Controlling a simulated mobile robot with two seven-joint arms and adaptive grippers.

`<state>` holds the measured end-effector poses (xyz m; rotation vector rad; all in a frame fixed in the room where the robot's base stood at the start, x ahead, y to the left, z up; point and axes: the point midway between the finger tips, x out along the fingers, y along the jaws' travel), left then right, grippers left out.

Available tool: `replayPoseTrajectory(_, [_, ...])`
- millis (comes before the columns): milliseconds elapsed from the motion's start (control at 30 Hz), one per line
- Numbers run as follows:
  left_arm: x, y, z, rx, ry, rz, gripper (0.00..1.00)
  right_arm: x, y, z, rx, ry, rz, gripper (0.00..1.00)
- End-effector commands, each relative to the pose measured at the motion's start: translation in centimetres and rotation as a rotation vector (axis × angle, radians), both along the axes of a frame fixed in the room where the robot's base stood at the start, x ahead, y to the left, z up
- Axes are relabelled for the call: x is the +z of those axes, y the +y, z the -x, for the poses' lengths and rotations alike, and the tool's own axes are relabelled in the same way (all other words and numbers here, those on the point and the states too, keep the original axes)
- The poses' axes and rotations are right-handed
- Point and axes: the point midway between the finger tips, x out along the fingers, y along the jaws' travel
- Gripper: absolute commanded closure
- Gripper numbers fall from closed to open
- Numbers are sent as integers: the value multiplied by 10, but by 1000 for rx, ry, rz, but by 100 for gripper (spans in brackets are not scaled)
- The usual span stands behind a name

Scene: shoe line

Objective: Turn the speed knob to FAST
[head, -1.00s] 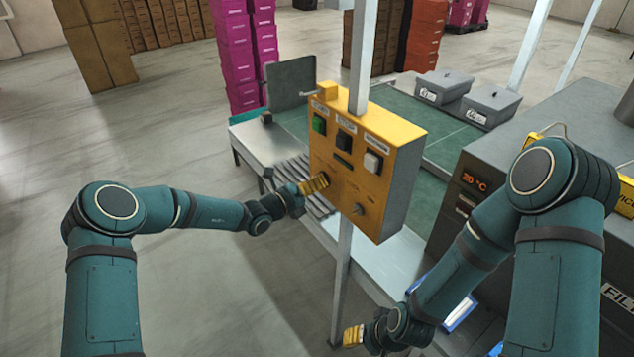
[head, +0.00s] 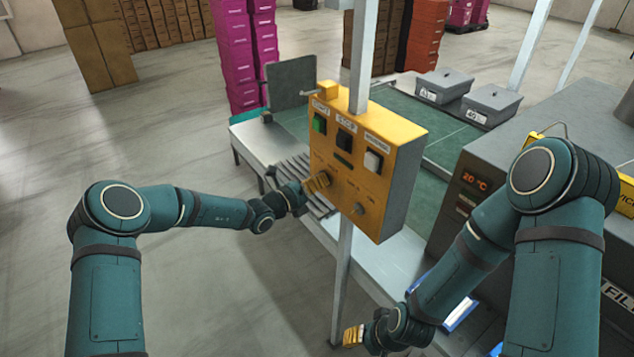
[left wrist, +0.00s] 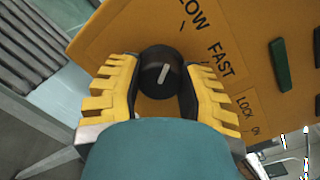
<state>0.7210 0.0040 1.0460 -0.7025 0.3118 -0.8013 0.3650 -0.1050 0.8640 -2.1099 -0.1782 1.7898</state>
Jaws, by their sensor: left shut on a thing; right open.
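The yellow control box (head: 345,205) hangs on a grey post. In the left wrist view the pointer line slants up and slightly right. My left gripper (head: 319,182) is at the lower left of the box face, its yellow fingers on either side of the knob and shut on it; they hide the knob in the head view. My right gripper (head: 353,335) is open and low, at the bottom of the head view.
Green (head: 319,124), black (head: 344,138) and white (head: 373,161) buttons sit above the knob. A key switch (head: 358,208) is to its right. Grey bins (head: 444,87) stand further back. The floor at left is clear.

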Motion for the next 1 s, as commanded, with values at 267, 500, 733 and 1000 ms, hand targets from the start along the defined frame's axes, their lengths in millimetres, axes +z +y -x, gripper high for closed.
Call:
replayPoseTrajectory(267, [0,-1,0,0,-137,-94,97,-12,0,0,0,0,2,53])
replayPoseTrajectory(500, [-1,-1,0,1,-318,-225,97,-27,1,0,-1,1,5,53])
replayPoseTrajectory(733, [-1,-2,0,0,-497,-353,97,-45,2,1,3,5,6,53])
replayPoseTrajectory(1000, [-2,-2,0,1,-698,-499,97,-67,3,9,16,22,2,53])
